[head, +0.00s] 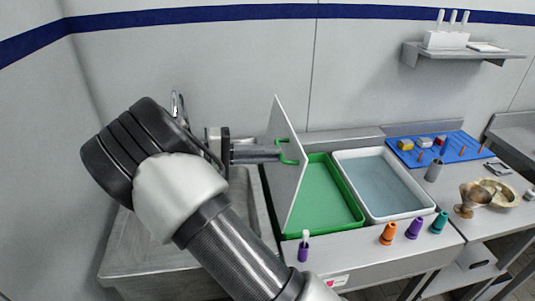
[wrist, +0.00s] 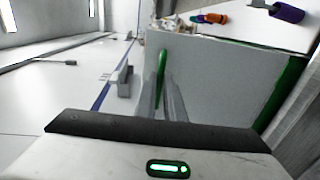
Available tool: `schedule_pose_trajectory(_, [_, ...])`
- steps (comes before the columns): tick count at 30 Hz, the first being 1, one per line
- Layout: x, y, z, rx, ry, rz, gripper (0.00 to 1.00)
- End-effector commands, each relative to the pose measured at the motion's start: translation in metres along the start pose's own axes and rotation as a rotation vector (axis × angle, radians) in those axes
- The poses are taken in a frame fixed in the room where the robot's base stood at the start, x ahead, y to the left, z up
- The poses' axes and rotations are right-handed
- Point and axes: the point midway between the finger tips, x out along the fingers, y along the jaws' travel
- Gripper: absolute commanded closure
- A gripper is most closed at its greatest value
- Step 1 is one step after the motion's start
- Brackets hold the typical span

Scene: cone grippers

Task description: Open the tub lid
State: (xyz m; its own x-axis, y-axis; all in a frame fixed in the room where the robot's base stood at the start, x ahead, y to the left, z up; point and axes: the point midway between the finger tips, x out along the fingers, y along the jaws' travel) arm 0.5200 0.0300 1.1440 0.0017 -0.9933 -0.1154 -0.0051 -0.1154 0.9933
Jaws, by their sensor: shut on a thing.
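The green tub (head: 357,214) sits in the counter, with its green inside in view. Its pale grey lid (head: 291,190) stands steeply up along the tub's left side. The lid also fills the middle of the wrist view (wrist: 225,82). A green handle (head: 283,132) is on the lid's left face; it shows in the wrist view (wrist: 161,68) too. My gripper (head: 279,153) is at the handle, left of the lid, and is shut on it. In the wrist view the fingers reach up to the handle; the exact contact is partly hidden.
A white tub (head: 428,215) of bluish liquid stands right of the green one. Orange (head: 388,234), purple (head: 414,228) and teal (head: 439,223) cones line the front edge. A purple-based tool (head: 303,247) stands before the lid. A sink and tap (head: 178,107) lie left, behind my arm.

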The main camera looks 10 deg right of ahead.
Motion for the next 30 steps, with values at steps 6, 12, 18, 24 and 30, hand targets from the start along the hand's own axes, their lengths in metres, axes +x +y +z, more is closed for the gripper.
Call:
schedule_pose_trajectory(6, [-0.001, -0.009, 0.002, -0.010, 0.000, -0.012, 0.72])
schedule_pose_trajectory(12, [-0.001, -0.006, 0.002, -0.007, -0.001, -0.009, 0.72])
schedule_pose_trajectory(18, [-0.013, -0.006, 0.001, -0.005, 0.001, -0.009, 0.72])
schedule_pose_trajectory(24, [-0.054, -0.007, 0.000, -0.003, 0.004, -0.009, 0.72])
schedule_pose_trajectory(30, [-0.104, -0.007, 0.001, -0.004, 0.003, -0.009, 0.72])
